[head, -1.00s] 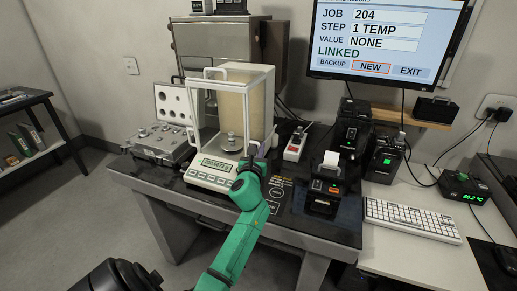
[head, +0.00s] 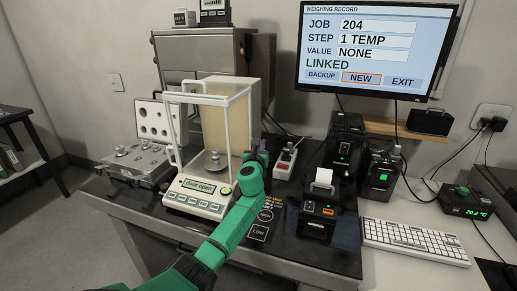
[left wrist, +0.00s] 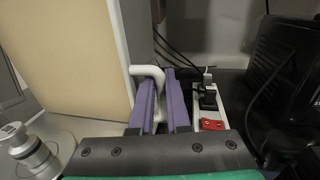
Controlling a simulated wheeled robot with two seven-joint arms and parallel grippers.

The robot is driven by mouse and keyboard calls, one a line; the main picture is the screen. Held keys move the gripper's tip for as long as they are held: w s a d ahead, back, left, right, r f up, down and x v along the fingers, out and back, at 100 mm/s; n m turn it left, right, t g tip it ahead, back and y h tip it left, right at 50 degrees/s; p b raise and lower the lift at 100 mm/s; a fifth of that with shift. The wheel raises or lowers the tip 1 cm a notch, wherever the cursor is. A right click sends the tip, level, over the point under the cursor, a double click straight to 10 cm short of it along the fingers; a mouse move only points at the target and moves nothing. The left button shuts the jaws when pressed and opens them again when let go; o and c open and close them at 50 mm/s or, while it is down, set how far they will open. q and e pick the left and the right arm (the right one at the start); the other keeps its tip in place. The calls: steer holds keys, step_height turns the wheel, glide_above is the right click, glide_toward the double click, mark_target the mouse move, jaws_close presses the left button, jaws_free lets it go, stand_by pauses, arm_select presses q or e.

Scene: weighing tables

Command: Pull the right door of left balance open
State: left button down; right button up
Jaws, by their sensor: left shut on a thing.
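The left balance (head: 198,204) is a white instrument with a framed glass draft shield on the dark weighing table. A steel weight (head: 214,165) stands on its pan, and its display (head: 199,187) reads "door open". My left gripper (head: 258,160) is at the right side of the shield. In the left wrist view its purple fingers (left wrist: 163,90) are closed around the white handle (left wrist: 147,70) of the right door. The fingers hide the handle's lower part. How far the glass has slid is hard to tell. My right gripper is out of view.
A weight case (head: 138,160) stands open left of the balance. A white device with a red switch (head: 285,162) and a small printer (head: 320,208) stand to the right. A keyboard (head: 415,240) lies farther right. A monitor (head: 378,48) hangs behind.

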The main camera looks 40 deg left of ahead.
arm_select(q)
steer(key=c, duration=1.2)
jaws_free()
steer(key=shift+o, duration=0.2)
steer(key=shift+s, duration=0.1)
steer(key=p+v, duration=0.2)
steer(key=v, duration=1.2)
steer(key=shift+d, duration=0.2)
steer(key=shift+s+f, duration=0.15)
steer(key=shift+s, duration=0.05)
